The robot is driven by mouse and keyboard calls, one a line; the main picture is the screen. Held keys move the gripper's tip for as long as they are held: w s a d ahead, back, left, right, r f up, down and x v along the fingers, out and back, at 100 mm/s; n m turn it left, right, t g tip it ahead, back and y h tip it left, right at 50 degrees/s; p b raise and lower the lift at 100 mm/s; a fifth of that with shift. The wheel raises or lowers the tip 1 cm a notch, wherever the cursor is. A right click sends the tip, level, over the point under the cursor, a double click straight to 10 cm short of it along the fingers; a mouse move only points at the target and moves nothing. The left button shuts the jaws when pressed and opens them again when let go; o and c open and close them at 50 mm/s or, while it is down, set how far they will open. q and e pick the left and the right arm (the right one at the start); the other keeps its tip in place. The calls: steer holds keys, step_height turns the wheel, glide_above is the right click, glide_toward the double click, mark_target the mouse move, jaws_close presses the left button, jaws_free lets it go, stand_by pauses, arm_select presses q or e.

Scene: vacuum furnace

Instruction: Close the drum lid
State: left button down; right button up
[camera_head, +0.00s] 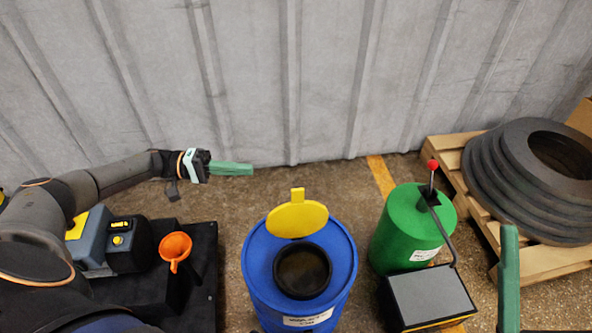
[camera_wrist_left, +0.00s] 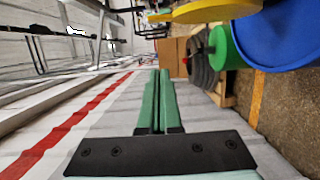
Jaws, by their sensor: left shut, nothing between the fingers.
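A blue drum (camera_head: 257,264) stands at the bottom middle of the head view. Its round yellow lid (camera_head: 297,219) is open and tilted up at the far side of the dark opening, with a small tab on top. The lid (camera_wrist_left: 205,11) and the blue drum (camera_wrist_left: 285,38) also show at the top right of the left wrist view. My left gripper (camera_head: 250,169) is shut and empty, with green fingers (camera_wrist_left: 156,100), left of the lid and farther back, apart from it. A green finger of my right gripper (camera_head: 509,280) shows at the right; its opening cannot be told.
A green can (camera_head: 390,240) with a red-knobbed lever stands right of the drum, behind a grey-topped box (camera_head: 432,295). Dark rings (camera_head: 495,185) lie on a wooden pallet (camera_head: 452,165). An orange funnel (camera_head: 175,247) is at left. A corrugated wall (camera_head: 320,80) runs behind.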

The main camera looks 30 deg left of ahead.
arm_select(q)
steer(key=d+b, duration=0.1)
steer(key=d, duration=1)
steer(key=shift+w+d, duration=0.2)
steer(key=shift+d, duration=0.05)
